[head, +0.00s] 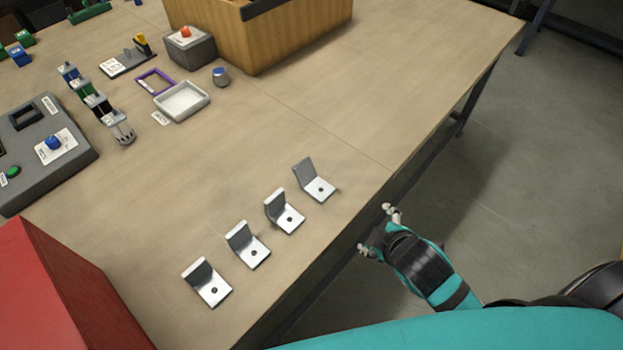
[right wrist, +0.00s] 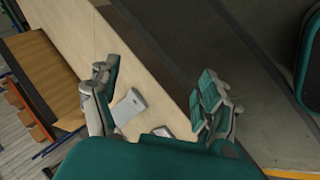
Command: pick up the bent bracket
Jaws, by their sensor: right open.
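Several L-shaped metal brackets stand in a slanting row near the table's front edge. The farthest bracket (head: 317,188) has a grey upright that leans back more widely than the others. The other brackets, the third (head: 289,220), the second (head: 254,253) and the nearest (head: 213,291), look closer to square. My right gripper (head: 376,228) is open and empty, just off the table edge, to the right of and below the row. In the right wrist view its fingers (right wrist: 157,92) are spread, with one bracket (right wrist: 128,107) and part of another (right wrist: 163,132) showing between them. My left gripper is out of view.
A red box (head: 60,290) stands at the lower left. A grey control panel (head: 30,165), a white tray (head: 182,101) and a wooden crate (head: 260,45) stand farther back.

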